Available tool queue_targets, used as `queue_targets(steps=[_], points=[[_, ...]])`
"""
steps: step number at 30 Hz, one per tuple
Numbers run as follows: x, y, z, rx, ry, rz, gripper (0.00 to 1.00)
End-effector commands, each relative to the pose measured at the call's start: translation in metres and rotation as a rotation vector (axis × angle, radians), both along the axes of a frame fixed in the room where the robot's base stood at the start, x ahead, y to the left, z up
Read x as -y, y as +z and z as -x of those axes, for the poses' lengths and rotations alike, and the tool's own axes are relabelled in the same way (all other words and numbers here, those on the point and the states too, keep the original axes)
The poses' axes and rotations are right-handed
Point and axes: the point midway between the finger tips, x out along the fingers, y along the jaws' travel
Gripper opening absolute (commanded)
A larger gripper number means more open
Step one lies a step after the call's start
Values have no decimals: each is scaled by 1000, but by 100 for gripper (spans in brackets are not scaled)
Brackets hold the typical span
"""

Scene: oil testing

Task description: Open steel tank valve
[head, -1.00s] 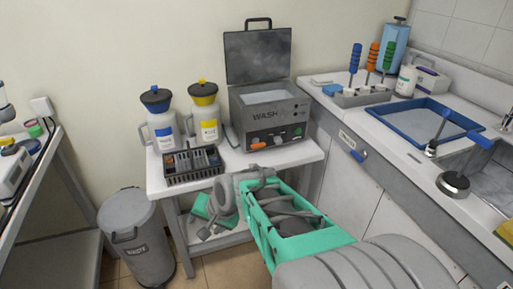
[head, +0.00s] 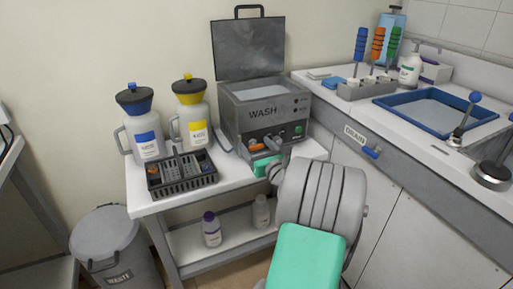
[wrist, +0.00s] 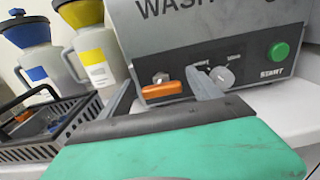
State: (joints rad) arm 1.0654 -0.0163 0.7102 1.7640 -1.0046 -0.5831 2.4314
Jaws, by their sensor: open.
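The steel tank (head: 262,108), marked WASH, stands on the white bench with its lid raised. Its valve has an orange handle (head: 257,148) low on the front face, left of a knob and a green START button. The handle (wrist: 162,90) also shows in the wrist view, lying about level. My gripper (wrist: 164,98) is open, one finger to each side of the handle in that view. I cannot tell whether either finger touches it. In the head view my green and grey wrist hides part of the bench, and the fingertips are hard to make out.
A black rack (head: 182,176) and two jugs, with a blue funnel (head: 136,97) and a yellow funnel (head: 189,86), stand left of the tank. The counter with a DRAIN label (head: 355,134) and blue handle (head: 371,152) is close on the right. A waste bin (head: 109,248) stands lower left.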

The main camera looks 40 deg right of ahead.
Motion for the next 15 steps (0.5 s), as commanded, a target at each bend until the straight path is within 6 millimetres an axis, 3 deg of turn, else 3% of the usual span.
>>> queue_targets(steps=[8,15], points=[[2,0,-3,-1,-3,2,73],[3,0,-2,-1,-4,2,53]])
